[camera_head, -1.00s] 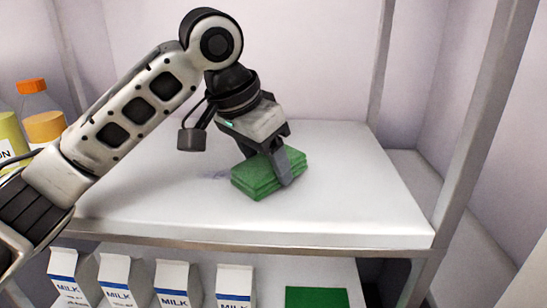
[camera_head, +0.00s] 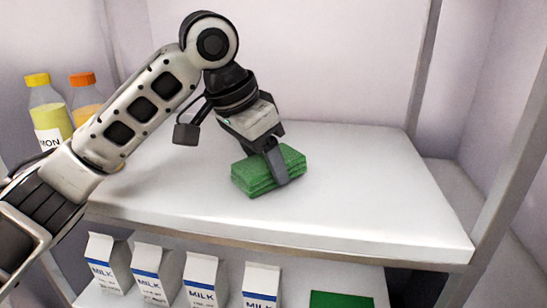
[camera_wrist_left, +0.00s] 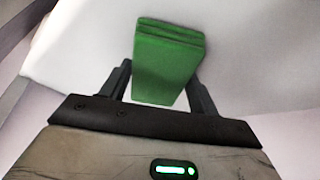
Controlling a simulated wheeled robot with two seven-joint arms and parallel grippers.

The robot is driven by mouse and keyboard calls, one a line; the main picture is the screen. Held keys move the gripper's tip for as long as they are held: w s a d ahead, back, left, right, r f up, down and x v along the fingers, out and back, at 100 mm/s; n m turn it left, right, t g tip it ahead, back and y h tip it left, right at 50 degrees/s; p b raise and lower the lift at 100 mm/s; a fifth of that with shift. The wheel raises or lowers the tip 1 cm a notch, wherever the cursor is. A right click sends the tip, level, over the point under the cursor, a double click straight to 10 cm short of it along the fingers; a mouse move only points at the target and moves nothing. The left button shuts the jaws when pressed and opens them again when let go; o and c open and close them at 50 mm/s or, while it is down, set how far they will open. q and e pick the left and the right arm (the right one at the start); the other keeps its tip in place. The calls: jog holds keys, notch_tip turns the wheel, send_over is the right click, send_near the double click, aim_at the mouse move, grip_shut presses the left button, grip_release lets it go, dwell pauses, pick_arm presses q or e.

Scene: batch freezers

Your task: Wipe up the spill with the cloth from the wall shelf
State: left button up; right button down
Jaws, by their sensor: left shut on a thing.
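The green folded cloth (camera_head: 254,180) lies flat on the white upper shelf (camera_head: 360,205), its layers stacked. My left gripper (camera_head: 270,165) points down over it and is shut on it, one dark finger showing against the near side. In the left wrist view the cloth (camera_wrist_left: 168,65) sits between the two fingers (camera_wrist_left: 165,95), with the white shelf surface around it. No spill mark shows on the shelf now; the area under the cloth and gripper is hidden. My right gripper is not in view.
Bottles with yellow (camera_head: 48,110) and orange (camera_head: 86,98) contents stand at the left, behind my arm. Several milk cartons (camera_head: 205,280) and a flat green item (camera_head: 340,299) are on the lower shelf. A metal post (camera_head: 510,150) rises at the right. The upper shelf's right side is clear.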

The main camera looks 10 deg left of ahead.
pick_arm(q)
jog(key=shift+w+a+r, duration=0.1)
jog(key=shift+w+a, duration=0.05)
jog(key=shift+a, duration=2.85)
jog(key=shift+d+r, duration=0.1)
jog(key=shift+r, duration=0.05)
jog(key=shift+r, duration=2.95)
